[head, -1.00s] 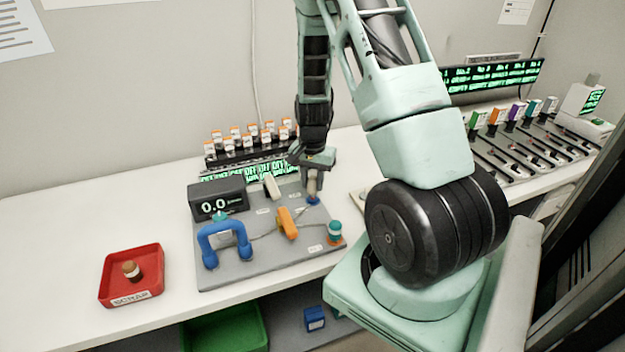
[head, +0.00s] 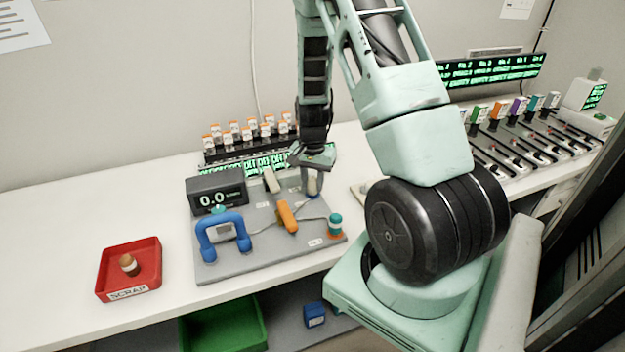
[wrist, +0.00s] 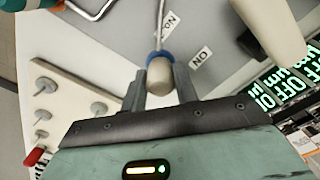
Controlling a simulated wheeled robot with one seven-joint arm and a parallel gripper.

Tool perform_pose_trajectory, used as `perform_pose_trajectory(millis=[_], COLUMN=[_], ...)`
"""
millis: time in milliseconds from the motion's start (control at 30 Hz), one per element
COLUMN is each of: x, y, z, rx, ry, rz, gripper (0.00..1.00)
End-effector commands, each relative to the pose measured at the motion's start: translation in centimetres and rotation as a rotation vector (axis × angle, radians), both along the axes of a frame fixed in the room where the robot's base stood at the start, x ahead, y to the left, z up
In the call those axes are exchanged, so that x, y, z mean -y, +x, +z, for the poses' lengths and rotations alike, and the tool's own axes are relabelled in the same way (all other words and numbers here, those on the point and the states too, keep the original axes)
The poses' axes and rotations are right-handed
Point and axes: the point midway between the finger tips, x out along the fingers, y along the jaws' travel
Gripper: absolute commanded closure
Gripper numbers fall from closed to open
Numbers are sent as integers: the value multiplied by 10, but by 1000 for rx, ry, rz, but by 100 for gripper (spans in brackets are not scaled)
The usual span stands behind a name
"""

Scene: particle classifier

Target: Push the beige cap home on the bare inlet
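The beige cap (wrist: 160,75) sits upright at the blue-collared inlet (wrist: 160,56) on the grey board (head: 265,255). In the head view the cap (head: 312,187) is between my fingertips, close above the board's back right. My gripper (wrist: 160,90) points down, with one finger along each side of the cap, and looks shut on it. The cap's lower edge meets the blue collar; I cannot tell how deep it is seated. A thin grey line runs from the collar.
An orange valve (head: 287,216), a blue handle (head: 222,232), a teal-topped fitting (head: 335,224) and a display reading 0.0 (head: 216,193) stand on the board. A red scrap tray (head: 130,268) is at left. Orange-capped vials (head: 245,130) stand behind.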

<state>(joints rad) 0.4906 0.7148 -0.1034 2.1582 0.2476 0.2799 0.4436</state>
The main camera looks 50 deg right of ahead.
Motion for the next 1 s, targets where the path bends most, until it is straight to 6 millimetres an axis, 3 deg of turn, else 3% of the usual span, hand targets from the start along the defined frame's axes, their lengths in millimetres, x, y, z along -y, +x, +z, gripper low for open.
perform_pose_trajectory(millis=[33,100,467,667,1000], x=[0,0,0,0,0], y=[0,0,1,2,1], z=[0,0,7,40,121], rx=[0,0,2,5,5], ry=[0,0,-2,-3,-3], rz=[0,0,0,1,1], gripper=[57,46,46,46,46])
